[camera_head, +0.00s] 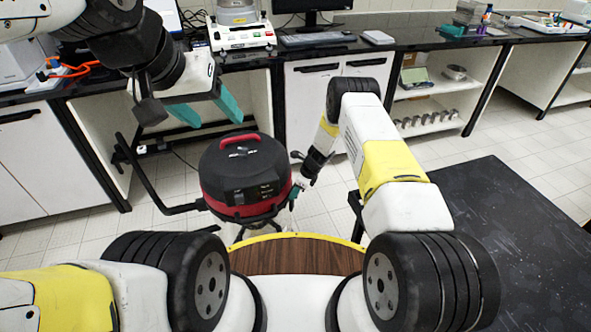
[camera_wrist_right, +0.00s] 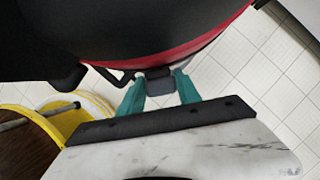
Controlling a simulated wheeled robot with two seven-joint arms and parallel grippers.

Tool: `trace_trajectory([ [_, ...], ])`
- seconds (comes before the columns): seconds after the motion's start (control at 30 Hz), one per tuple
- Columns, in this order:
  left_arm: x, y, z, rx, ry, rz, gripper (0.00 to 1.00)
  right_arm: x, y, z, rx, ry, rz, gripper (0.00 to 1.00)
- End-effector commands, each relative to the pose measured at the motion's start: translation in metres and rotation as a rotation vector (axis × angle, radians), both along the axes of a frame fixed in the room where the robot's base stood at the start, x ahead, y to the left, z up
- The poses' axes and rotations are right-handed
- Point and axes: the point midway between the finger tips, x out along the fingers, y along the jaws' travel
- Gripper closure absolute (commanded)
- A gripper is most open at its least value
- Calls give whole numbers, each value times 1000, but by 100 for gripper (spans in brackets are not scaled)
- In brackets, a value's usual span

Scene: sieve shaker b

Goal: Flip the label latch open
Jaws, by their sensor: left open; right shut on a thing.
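A small dark grey latch-like piece (camera_wrist_right: 159,83) sits below the rim. My right gripper (camera_wrist_right: 158,92) is shut on this piece, one teal finger on each side. In the head view, my right gripper (camera_head: 297,193) is at the machine's right side, and the piece is hidden. My left gripper (camera_head: 208,112) is open and empty above the machine, in front of the bench.
A black bench (camera_head: 400,48) runs along the back, with a white shaker base (camera_head: 242,37) and a keyboard (camera_head: 317,39) on it. A black bent tube (camera_head: 150,185) rises left of the machine. A dark table (camera_head: 510,235) stands at right. The tiled floor is partly clear.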

Motion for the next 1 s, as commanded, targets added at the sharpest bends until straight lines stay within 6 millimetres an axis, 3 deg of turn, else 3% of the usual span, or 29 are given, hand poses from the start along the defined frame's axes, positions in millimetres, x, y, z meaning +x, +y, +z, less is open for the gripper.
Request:
trace_trajectory([
  [0.57,0,0,0,0,0,0,39,-12,-34,-11,-8,6,-4,100],
  [1.0,0,0,0,0,0,0,39,-28,-76,-42,-12,6,-4,100],
])
